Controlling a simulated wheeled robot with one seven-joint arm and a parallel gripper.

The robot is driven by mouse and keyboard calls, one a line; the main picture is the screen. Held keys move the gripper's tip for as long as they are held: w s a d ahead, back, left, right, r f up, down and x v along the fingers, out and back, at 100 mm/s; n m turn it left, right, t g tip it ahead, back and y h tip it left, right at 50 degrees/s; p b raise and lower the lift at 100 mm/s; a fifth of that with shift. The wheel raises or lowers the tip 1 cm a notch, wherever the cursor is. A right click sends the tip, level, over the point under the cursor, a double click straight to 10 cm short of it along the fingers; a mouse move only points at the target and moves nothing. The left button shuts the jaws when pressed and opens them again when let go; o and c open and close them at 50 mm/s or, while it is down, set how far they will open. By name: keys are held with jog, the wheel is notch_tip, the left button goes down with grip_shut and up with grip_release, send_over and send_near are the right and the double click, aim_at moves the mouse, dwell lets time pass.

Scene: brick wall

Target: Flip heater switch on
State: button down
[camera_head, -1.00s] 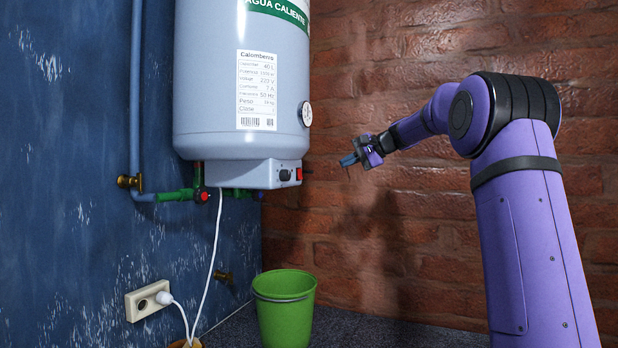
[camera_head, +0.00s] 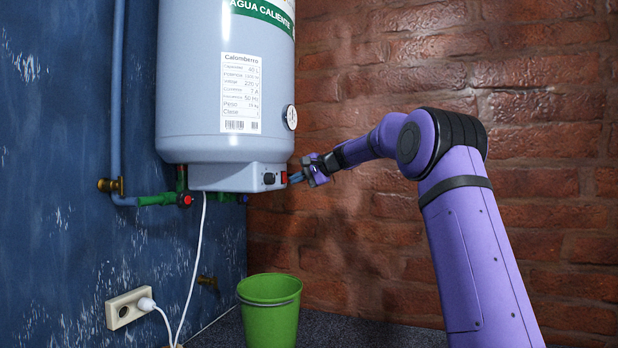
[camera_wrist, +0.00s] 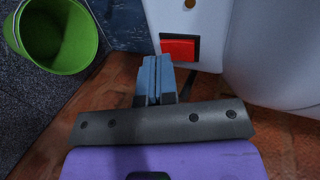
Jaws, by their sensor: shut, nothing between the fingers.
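The water heater (camera_head: 225,75) hangs on the blue wall, with a control box (camera_head: 222,178) at its underside. In the wrist view the red switch (camera_wrist: 180,50) lies in a dark frame on the pale panel, just beyond the fingertips. My gripper (camera_head: 293,179) is shut and empty, its blue fingers together. It also shows in the wrist view (camera_wrist: 156,60), its tips close to the switch's lower left edge. I cannot tell whether they touch it.
A green bucket (camera_head: 269,312) stands on the floor below the heater. A white plug sits in a wall socket (camera_head: 124,308) at lower left. Pipes with a red-handled valve (camera_head: 185,200) run left of the box. The brick wall (camera_head: 400,235) is behind my arm.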

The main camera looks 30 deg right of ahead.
jog(key=shift+w+a, duration=0.3)
jog(key=shift+w, duration=0.1)
jog(key=shift+w+a+f, duration=0.2)
jog(key=shift+a+f, duration=0.1)
jog(key=shift+f, duration=0.1)
jog(key=shift+a+r, duration=0.1)
jog(key=shift+r, duration=0.05)
